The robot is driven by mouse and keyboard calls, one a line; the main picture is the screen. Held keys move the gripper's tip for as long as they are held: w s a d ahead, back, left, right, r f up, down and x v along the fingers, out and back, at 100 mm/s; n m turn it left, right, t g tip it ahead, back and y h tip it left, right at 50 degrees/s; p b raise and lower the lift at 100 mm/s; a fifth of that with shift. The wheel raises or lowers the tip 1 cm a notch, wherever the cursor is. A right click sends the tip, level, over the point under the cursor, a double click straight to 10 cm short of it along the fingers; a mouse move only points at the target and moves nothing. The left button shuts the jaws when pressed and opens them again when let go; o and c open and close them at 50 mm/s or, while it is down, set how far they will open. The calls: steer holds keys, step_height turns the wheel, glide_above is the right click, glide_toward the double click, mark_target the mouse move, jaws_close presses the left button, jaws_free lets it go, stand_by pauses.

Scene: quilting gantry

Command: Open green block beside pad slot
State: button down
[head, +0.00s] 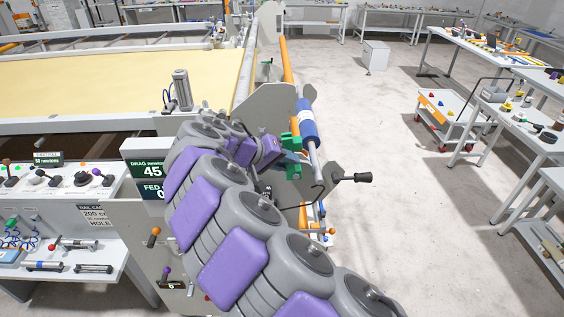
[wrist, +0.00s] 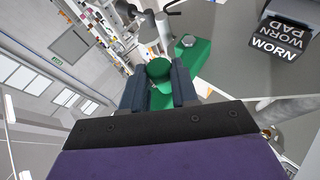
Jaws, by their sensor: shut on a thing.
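My gripper (wrist: 158,84) is in the middle of the wrist view, its two dark fingers on either side of a green block (wrist: 159,70) with a rounded end. The fingers are shut on it. A second green part (wrist: 195,60) with a small silver disc shows just right of the fingers; I cannot tell whether the two are joined. In the head view the green block (head: 291,143) shows at the end of my arm, beside a blue roller (head: 307,124). A black block lettered WORN PAD (wrist: 278,40) is at the upper right of the wrist view. No pad slot can be made out clearly.
A grey gantry end plate (head: 280,101) stands behind the green block. A black-handled crank (head: 352,178) sticks out to the right. A DRAG display panel (head: 148,170) is left of my arm. The floor at right is clear up to a cart (head: 449,116) and benches.

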steer(key=shift+s+d+f, duration=0.1)
steer(key=shift+d+f, duration=0.25)
steer(key=shift+d, duration=0.15)
steer(key=c, duration=1.2)
jaws_free()
steer(key=shift+o, duration=0.8)
steer(key=shift+w+d, duration=0.1)
steer(key=shift+w, duration=0.15)
steer(key=shift+o, duration=0.8)
steer(key=shift+r, duration=0.15)
steer(key=shift+s+a+r, duration=0.1)
steer(key=shift+a+r, duration=0.05)
steer(key=shift+a, duration=0.4)
steer(key=p+v, duration=0.1)
steer(key=v, duration=1.5)
steer(key=shift+a+r, duration=0.25)
steer(key=shift+s, duration=0.15)
